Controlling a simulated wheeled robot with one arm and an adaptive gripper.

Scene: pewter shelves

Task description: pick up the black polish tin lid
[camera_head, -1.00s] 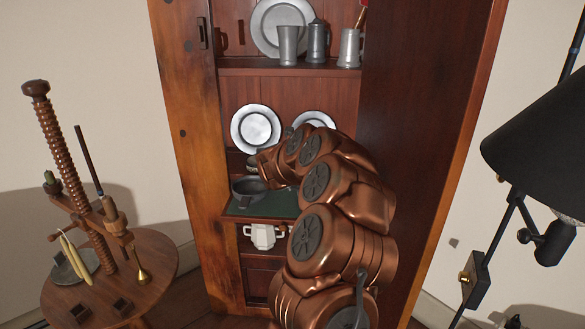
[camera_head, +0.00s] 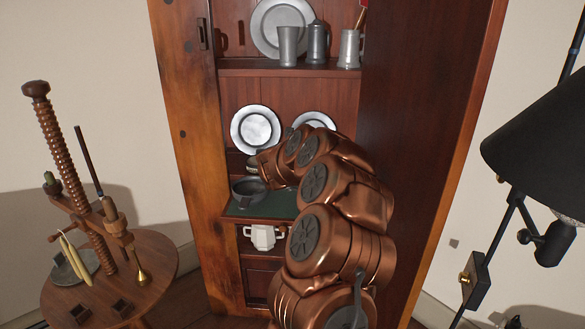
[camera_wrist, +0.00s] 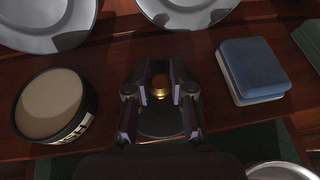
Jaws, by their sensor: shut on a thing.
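In the wrist view, the black polish tin lid (camera_wrist: 160,121) is a dark round disc with a small brass-coloured knob (camera_wrist: 160,84). My gripper (camera_wrist: 159,88) is shut on the lid, with one finger on each side of the knob. The fingers and dark shading hide part of the lid, and any gap beneath it is hard to judge. The open round tin (camera_wrist: 52,103), dark-sided with pale lettering and tan polish inside, stands to the left, apart from my gripper. In the head view my arm hides the lid and the fingers.
A blue and white block (camera_wrist: 252,70) lies right of my gripper. Pewter plates (camera_wrist: 52,40) stand behind. A pewter rim (camera_wrist: 282,171) shows at the lower right. In the head view, a dark handled bowl (camera_head: 248,190) sits on the green surface; the cabinet's wooden sides (camera_head: 425,130) flank my arm.

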